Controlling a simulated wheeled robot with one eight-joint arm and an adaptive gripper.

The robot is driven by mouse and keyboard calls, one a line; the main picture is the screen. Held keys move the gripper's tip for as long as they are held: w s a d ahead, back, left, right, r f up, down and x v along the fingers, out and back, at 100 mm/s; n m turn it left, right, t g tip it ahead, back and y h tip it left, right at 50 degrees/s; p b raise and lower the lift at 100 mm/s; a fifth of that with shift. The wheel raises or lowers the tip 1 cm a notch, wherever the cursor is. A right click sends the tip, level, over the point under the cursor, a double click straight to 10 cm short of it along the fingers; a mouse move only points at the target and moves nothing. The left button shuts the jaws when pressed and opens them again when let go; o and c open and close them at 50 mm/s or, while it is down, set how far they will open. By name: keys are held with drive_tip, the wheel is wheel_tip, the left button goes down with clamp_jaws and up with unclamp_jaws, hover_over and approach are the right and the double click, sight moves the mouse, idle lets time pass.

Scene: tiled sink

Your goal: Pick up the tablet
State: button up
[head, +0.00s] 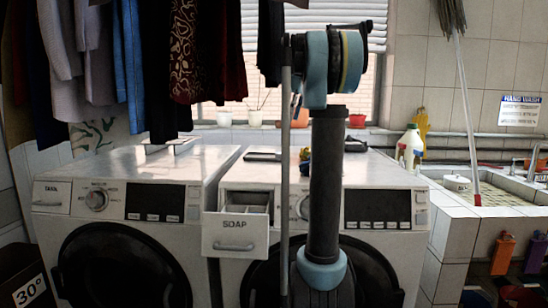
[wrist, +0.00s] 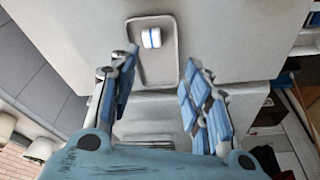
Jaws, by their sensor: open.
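The tablet (wrist: 151,38) is a small white block with a blue stripe. It lies on a shallow grey tray (wrist: 171,65) on a pale flat surface in the wrist view. My gripper (wrist: 160,66) is open and empty, with one blue-padded finger on each side of the lower tray. The tablet is beyond the fingertips, a little left of the middle between them, and nothing touches it. In the head view I cannot make out the tablet, and my arm blocks part of the right machine's top.
Clothes (head: 185,60) hang above the left. A white bottle (head: 410,145) and a tiled sink (head: 490,195) are at right.

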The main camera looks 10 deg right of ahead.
drive_tip(key=x, duration=0.3)
drive_tip(key=w+x, duration=0.1)
drive_tip(key=x, duration=0.7)
drive_tip(key=shift+w+a+r, duration=0.1)
drive_tip(key=shift+w+a, duration=0.05)
drive_tip(key=shift+w, duration=0.2)
drive_tip(key=shift+x, duration=3)
drive_tip(key=shift+w, duration=0.1)
drive_tip(key=shift+c, duration=0.3)
drive_tip(key=c, duration=0.7)
